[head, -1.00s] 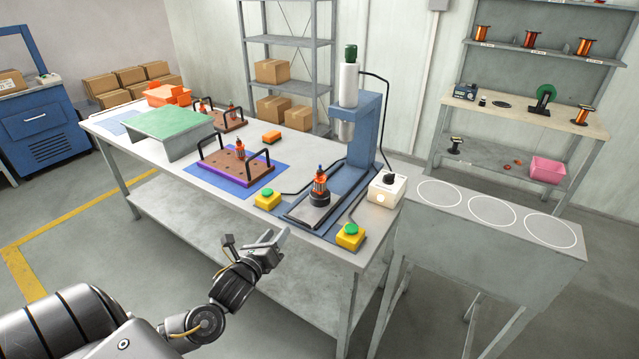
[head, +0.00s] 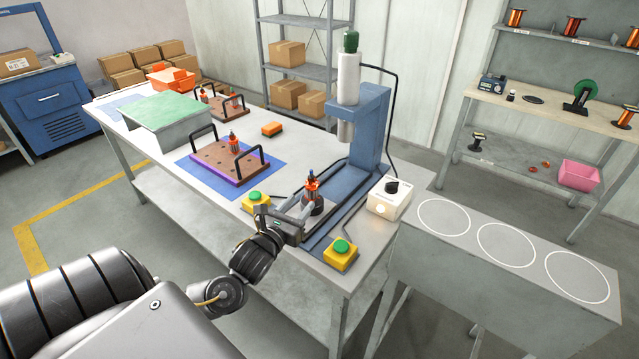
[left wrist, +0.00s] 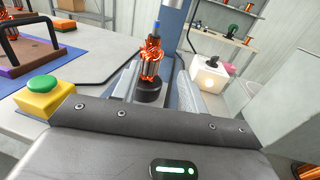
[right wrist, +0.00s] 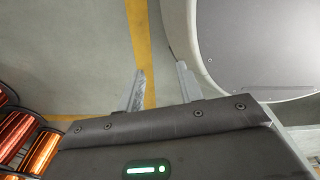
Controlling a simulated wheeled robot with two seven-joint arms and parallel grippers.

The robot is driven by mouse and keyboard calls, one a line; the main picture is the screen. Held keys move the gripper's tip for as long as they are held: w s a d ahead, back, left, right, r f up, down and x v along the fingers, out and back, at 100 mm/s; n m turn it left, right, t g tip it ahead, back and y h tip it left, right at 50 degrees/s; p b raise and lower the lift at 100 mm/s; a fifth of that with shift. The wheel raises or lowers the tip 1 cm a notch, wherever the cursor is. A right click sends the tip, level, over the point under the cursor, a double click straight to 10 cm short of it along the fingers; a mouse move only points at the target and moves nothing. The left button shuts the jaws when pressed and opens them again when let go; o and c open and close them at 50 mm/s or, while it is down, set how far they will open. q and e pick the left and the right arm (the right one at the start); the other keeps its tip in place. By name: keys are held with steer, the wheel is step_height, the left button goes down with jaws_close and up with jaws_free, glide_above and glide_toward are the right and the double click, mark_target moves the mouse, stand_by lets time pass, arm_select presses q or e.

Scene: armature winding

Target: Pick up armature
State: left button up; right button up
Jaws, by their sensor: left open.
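The armature (head: 312,187), with orange copper windings and a blue-tipped shaft, stands upright on a black round holder at the base of the blue press. It also shows in the left wrist view (left wrist: 152,58), between the two fingers. My left gripper (head: 300,211) is open, its fingers pointing at the armature from the front; I cannot tell whether they touch it. Another armature (head: 234,145) stands on a brown board with black handles. My right gripper (right wrist: 160,90) shows only in its wrist view, open and empty above the floor.
The blue press (head: 362,140) stands behind the armature. Green-topped yellow buttons (head: 340,254) (head: 255,201) flank its base. A white control box (head: 389,198) is at the right. A grey stand (head: 480,275) with white circles adjoins the table.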

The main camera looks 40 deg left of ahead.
mark_target(310, 182)
arm_select(q)
steer(key=w, duration=0.1)
steer(key=w+a, duration=0.1)
steer(key=w, duration=0.2)
steer(key=shift+w+a+r+p, duration=0.1)
steer(key=shift+w+a+p, duration=0.2)
steer(key=shift+a+p, duration=0.05)
steer(key=shift+w+a+r, duration=0.15)
steer(key=shift+w+r, duration=0.1)
steer(key=w, duration=0.1)
steer(key=w+a+p, duration=0.1)
steer(key=w, duration=0.1)
steer(key=shift+w+a+r, duration=0.1)
steer(key=shift+w+r, duration=0.1)
steer(key=shift+w, duration=0.1)
steer(key=shift+w+a+f, duration=0.1)
steer(key=shift+w, duration=0.3)
arm_select(e)
steer(key=shift+s+a+r, duration=0.15)
steer(key=shift+s+r, duration=0.75)
steer(key=shift+r, duration=0.2)
